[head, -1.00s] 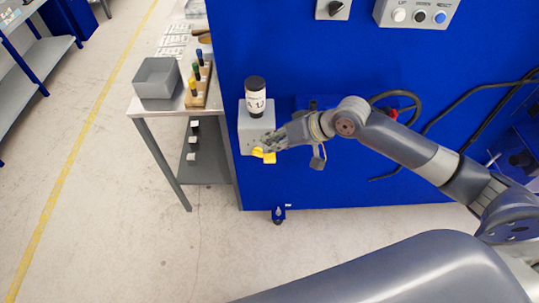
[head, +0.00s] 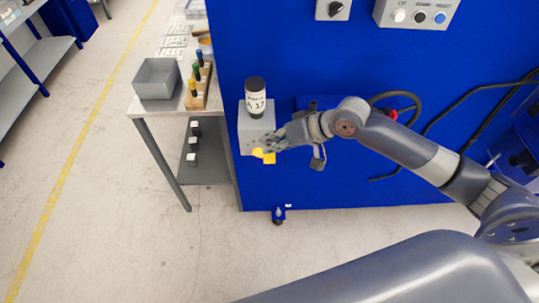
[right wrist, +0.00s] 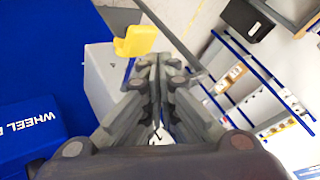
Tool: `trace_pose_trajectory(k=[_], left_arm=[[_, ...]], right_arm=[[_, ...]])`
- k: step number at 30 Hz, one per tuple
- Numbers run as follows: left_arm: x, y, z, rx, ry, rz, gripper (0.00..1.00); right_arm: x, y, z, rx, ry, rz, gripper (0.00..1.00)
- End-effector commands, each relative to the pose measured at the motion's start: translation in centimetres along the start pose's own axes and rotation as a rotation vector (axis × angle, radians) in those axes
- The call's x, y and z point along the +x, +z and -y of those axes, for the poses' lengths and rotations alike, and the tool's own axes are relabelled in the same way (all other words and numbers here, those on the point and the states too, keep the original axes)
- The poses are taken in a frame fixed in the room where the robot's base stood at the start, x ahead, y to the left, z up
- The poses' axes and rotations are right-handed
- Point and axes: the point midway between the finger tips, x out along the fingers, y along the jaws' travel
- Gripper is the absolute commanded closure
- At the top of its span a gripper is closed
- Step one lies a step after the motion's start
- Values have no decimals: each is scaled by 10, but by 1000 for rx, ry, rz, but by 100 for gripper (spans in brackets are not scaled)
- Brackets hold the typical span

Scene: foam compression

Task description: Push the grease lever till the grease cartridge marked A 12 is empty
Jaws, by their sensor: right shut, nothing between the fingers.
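The grease cartridge (head: 256,98) is white with a dark cap and stands upright on a grey box (head: 254,128) on the side of the blue machine. Its label is only partly readable. The yellow grease lever (head: 264,156) sits low at the front of that box; it also shows in the right wrist view (right wrist: 137,41). My right gripper (head: 268,143) is at the box, close to the lever. In the right wrist view its fingers (right wrist: 158,62) are together with nothing between them, beside the lever. I cannot tell whether they touch it. My left gripper is not in view.
The blue machine (head: 350,60) fills the right side, with a button panel (head: 418,12) and black cables. A table (head: 150,108) at left holds a grey bin (head: 156,78) and a wooden rack (head: 198,90) of several coloured cartridges. The floor at left is open.

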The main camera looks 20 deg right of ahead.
Motion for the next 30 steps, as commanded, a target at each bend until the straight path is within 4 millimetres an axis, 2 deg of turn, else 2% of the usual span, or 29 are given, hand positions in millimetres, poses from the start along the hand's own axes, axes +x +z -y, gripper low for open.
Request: trace_pose_trajectory(k=[30], left_arm=[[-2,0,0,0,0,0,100]], right_arm=[[9,7,-6,0,0,0,100]])
